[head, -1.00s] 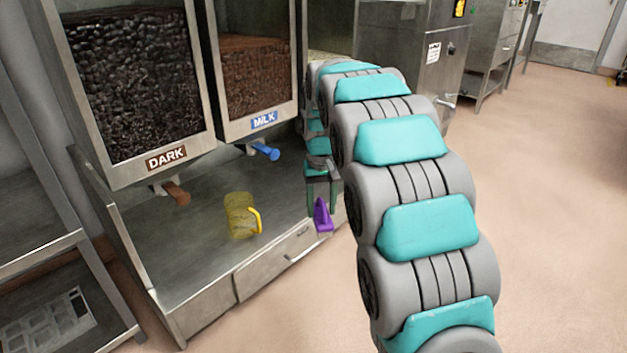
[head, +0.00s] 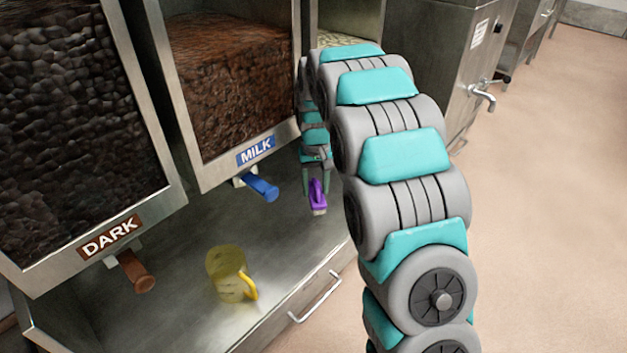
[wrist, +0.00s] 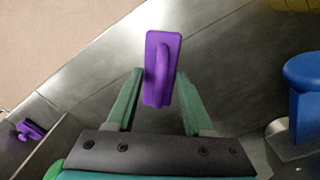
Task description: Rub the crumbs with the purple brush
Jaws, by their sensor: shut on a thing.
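The purple brush (head: 318,197) is held in my gripper (head: 316,182), over the steel counter (head: 185,300) and right of the blue MILK tap. In the wrist view the brush (wrist: 163,60) shows its purple back and raised handle, with the green fingers of my gripper (wrist: 160,76) shut on it from both sides. I cannot tell whether the brush touches the counter. I make out no crumbs in either view; my arm hides part of the counter to the right.
A yellow jug (head: 226,270) stands on the counter. The DARK tap (head: 137,272) and blue MILK tap (head: 262,188) jut out above it. A drawer handle (head: 315,297) is on the front. Another purple object (wrist: 30,130) lies at lower left in the wrist view.

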